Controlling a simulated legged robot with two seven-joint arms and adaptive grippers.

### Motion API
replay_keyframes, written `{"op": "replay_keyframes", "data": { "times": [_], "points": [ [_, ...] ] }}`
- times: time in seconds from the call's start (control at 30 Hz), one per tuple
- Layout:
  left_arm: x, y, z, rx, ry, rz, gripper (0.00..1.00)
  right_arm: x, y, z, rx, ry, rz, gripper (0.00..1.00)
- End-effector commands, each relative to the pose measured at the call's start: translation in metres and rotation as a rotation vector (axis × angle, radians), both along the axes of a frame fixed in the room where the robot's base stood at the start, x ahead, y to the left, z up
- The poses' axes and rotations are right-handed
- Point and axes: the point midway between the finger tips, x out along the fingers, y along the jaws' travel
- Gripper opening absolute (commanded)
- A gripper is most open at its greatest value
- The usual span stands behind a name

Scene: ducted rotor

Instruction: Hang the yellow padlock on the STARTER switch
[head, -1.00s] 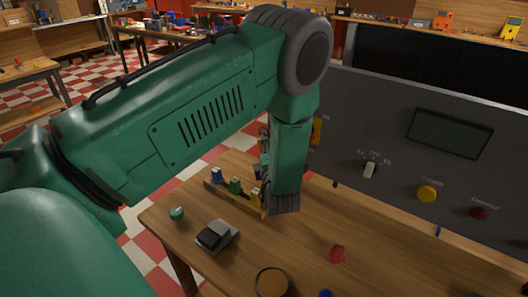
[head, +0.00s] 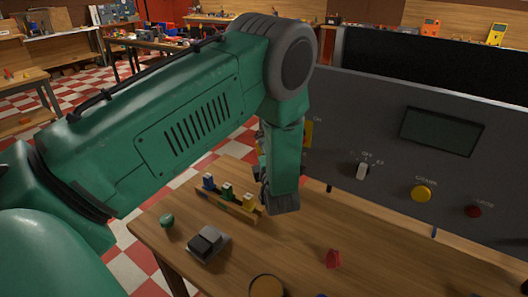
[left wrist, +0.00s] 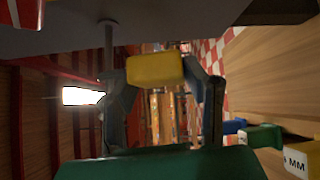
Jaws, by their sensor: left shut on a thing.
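My left gripper (left wrist: 160,75) is shut on a yellow block-like body, which I take to be the yellow padlock (left wrist: 155,69). It is held between the two dark fingers; its shackle cannot be made out. In the head view the green left arm comes down in front of the grey panel (head: 400,195) and mostly hides the hand. A yellow plate (head: 308,134) shows on the panel just right of the arm. A rotary switch (head: 362,171) with an OFF mark is further right. No STARTER label is readable. My right gripper is not in view.
A rack (head: 228,205) with blue, green and yellow pieces stands on the wooden table (head: 390,260) below the hand. A black and grey box (head: 207,243), a green knob (head: 167,220) and a red piece (head: 332,259) lie nearby. A grey rod (left wrist: 108,45) shows near the padlock.

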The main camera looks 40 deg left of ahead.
Motion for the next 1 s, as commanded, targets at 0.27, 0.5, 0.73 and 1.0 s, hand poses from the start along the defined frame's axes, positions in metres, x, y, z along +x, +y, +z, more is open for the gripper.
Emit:
{"op": "replay_keyframes", "data": {
  "times": [0.27, 0.5, 0.73, 1.0],
  "points": [
    [-0.0001, -0.001, 0.0003, 0.0, 0.0, -0.001, 0.0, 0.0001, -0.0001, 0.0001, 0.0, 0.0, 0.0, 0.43],
    [-0.0003, 0.0, -0.0001, 0.0, 0.0, 0.0, 0.64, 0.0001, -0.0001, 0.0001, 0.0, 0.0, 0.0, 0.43],
    [-0.0006, 0.0002, 0.0001, -0.001, -0.001, 0.0, 0.64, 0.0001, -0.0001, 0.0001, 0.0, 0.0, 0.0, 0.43],
    [-0.001, 0.0001, 0.0013, 0.0, 0.0, 0.0, 0.64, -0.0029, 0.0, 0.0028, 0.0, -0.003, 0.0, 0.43]
  ]
}}
